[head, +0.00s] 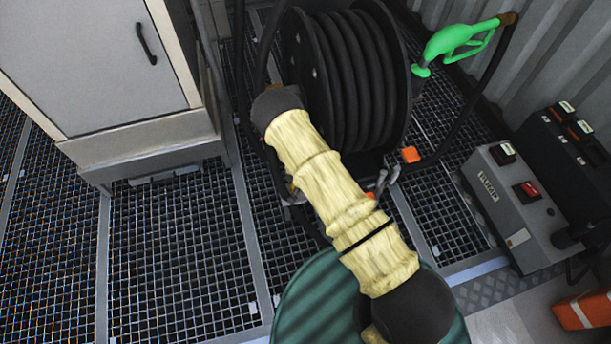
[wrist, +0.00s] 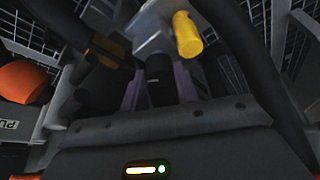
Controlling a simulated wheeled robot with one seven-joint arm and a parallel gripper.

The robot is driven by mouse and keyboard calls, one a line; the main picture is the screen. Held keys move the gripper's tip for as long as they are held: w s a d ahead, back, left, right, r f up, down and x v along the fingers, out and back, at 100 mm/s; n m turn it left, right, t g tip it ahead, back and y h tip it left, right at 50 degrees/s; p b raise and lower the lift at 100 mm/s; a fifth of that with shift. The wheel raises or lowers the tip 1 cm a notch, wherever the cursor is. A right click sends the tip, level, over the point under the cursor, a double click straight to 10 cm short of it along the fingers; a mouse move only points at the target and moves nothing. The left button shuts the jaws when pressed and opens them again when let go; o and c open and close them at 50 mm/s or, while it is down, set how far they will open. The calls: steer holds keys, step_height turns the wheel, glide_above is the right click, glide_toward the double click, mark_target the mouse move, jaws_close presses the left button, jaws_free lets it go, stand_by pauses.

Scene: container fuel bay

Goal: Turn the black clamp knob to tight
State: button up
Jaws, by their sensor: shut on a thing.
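The black clamp knob (wrist: 158,68) shows in the wrist view as a short dark cylinder below a grey metal body (wrist: 150,36). My gripper (wrist: 158,88) has its two purplish fingers on either side of the knob and is shut on it. Any mark showing how tight the knob stands cannot be made out. In the head view my padded arm covers the front of the hose reel, and the knob and the fingers cannot be made out there.
A yellow cylindrical part (wrist: 187,36) sits just right of the grey body. The black hose reel (head: 350,75) stands ahead, with a green nozzle (head: 455,42) beside it. A pump box (head: 512,205) stands right, a grey cabinet (head: 90,60) left. A green drum (head: 310,295) is near.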

steer(key=shift+d+n+y+p, duration=0.15)
steer(key=shift+n+y+p, duration=0.2)
steer(key=shift+n, duration=0.45)
steer(key=shift+w, duration=0.1)
steer(key=o, duration=1)
steer(key=shift+c, duration=0.2)
